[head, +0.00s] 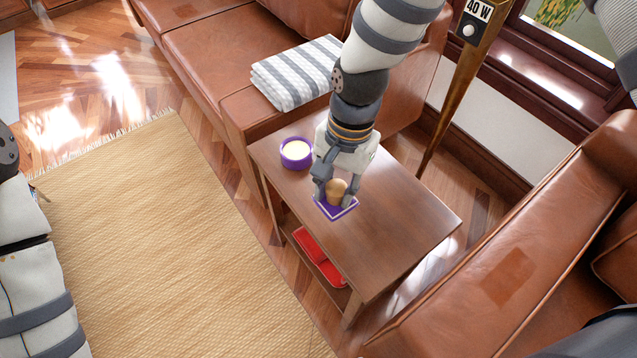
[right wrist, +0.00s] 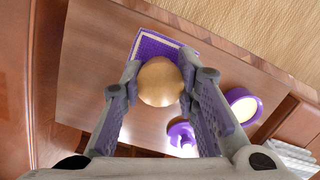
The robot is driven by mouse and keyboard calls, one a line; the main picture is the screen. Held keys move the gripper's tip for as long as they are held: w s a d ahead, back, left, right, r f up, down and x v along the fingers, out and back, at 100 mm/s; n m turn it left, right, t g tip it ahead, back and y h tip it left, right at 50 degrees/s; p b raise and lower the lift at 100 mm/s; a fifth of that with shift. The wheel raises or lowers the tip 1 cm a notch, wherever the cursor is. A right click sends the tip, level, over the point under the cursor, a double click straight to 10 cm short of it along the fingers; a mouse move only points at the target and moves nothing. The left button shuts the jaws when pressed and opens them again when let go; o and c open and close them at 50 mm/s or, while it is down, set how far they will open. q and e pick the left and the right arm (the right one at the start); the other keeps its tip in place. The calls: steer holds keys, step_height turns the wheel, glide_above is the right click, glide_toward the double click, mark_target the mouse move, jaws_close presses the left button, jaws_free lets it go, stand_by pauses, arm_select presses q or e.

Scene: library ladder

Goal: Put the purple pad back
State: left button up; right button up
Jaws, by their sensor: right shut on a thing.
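The purple pad (head: 333,212) is a flat square with a pale border line, at the small wooden table's middle. It also shows in the right wrist view (right wrist: 160,44). A tan rounded knob-like piece (head: 338,187) is over the pad; I cannot tell whether they are joined. My right gripper (head: 332,194) points down with its fingers on both sides of the tan piece, shut on it. In the right wrist view the tan piece (right wrist: 160,84) hides part of the pad. I cannot tell whether the pad touches the tabletop. My left gripper is out of view.
A purple bowl with pale contents (head: 296,153) stands left of the pad on the table (head: 405,218). Red items (head: 318,258) lie on its lower shelf. A striped folded cloth (head: 295,73) lies on the sofa (head: 215,50). A tapered post (head: 455,90) stands behind. The table's right part is clear.

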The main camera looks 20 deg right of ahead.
steer(key=w+f+b, duration=0.2)
steer(key=w+f, duration=0.5)
steer(key=shift+w, duration=0.2)
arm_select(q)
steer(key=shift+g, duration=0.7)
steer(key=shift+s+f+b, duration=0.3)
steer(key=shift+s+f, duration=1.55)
arm_select(e)
steer(key=shift+w+f, duration=0.15)
steer(key=shift+f, duration=0.65)
steer(key=shift+w+f, duration=0.1)
steer(key=shift+f, duration=0.7)
steer(key=shift+f, duration=0.1)
steer(key=shift+f, duration=0.15)
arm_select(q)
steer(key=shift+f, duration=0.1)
arm_select(e)
steer(key=o, duration=1)
steer(key=shift+o, duration=0.2)
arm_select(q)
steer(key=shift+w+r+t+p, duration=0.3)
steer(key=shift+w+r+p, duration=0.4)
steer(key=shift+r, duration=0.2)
arm_select(e)
step_height(320, 180, up, 12)
steer(key=d, duration=0.1)
steer(key=shift+w+r, duration=0.2)
steer(key=shift+w, duration=0.15)
steer(key=shift+d, duration=0.1)
